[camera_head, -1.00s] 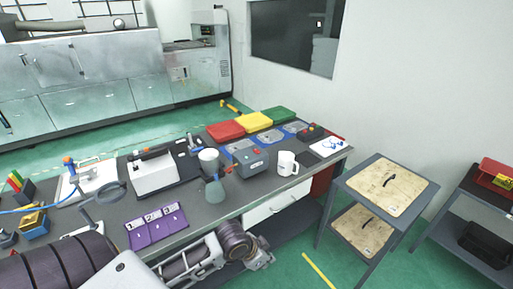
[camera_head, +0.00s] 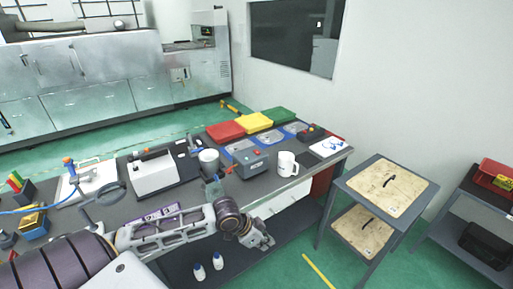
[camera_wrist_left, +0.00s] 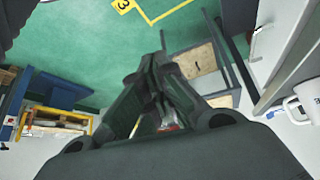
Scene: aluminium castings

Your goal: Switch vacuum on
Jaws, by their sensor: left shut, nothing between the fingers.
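A grey box unit (camera_head: 250,164) with a red button on top stands on the bench, left of a white mug (camera_head: 286,164). It may be the vacuum unit; its switch state is too small to tell. My left gripper (camera_head: 265,243) is at the bench's front edge, in front of and below the grey box, apart from it. In the left wrist view its fingers (camera_wrist_left: 161,45) are closed together and empty, with the mug (camera_wrist_left: 305,103) at the right edge. My right gripper is not in view.
A grey cup (camera_head: 208,160) and a clear vessel (camera_head: 213,190) stand left of the grey box. My left arm partly covers purple numbered cards (camera_head: 160,214). Red (camera_head: 225,131), yellow (camera_head: 254,122) and green (camera_head: 279,116) trays lie behind. A side table (camera_head: 388,187) stands right.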

